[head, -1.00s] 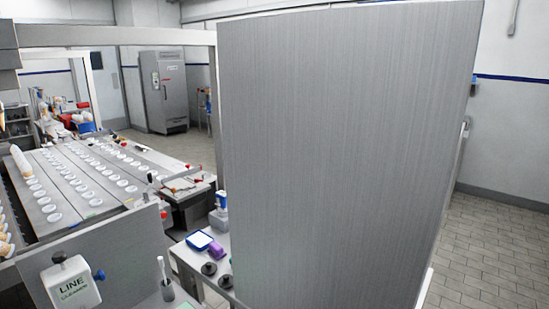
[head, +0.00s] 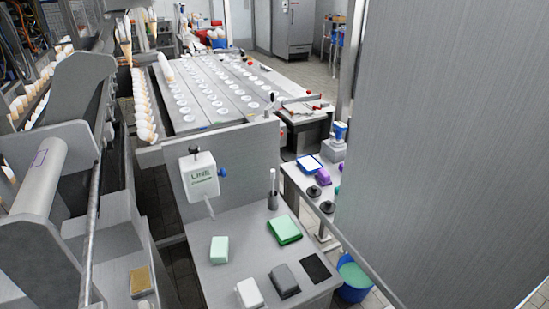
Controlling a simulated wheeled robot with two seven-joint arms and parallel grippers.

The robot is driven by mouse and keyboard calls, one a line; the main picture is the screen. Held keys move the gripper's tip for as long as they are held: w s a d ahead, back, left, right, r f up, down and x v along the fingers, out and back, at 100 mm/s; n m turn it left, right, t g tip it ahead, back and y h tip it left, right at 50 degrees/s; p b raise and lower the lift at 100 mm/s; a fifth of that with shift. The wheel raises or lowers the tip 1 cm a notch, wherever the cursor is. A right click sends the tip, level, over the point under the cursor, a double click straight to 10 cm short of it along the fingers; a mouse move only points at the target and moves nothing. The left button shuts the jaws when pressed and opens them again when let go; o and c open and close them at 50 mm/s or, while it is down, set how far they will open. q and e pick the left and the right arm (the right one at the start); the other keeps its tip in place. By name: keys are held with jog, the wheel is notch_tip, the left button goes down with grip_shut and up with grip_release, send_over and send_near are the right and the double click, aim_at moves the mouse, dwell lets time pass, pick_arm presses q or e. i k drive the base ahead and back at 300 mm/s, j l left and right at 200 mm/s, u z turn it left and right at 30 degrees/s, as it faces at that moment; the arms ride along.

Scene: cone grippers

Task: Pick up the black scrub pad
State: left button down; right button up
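A thin flat black square (head: 316,268), which looks like the black scrub pad, lies at the right front of a grey metal counter (head: 238,250) in the head view. Left of it, a dark grey block (head: 285,279) with a lighter front side lies on the same counter, apart from it. Nothing covers the black square. Neither of my grippers is in view.
The counter also holds a white block (head: 249,293), a pale green block (head: 219,249), a green pad (head: 284,230) and a brush in a holder (head: 272,194). A large grey panel (head: 450,150) stands on the right. A blue bucket (head: 354,282) stands beside the counter.

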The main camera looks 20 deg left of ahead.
aim_at(218, 252)
jog(key=u, duration=1.25)
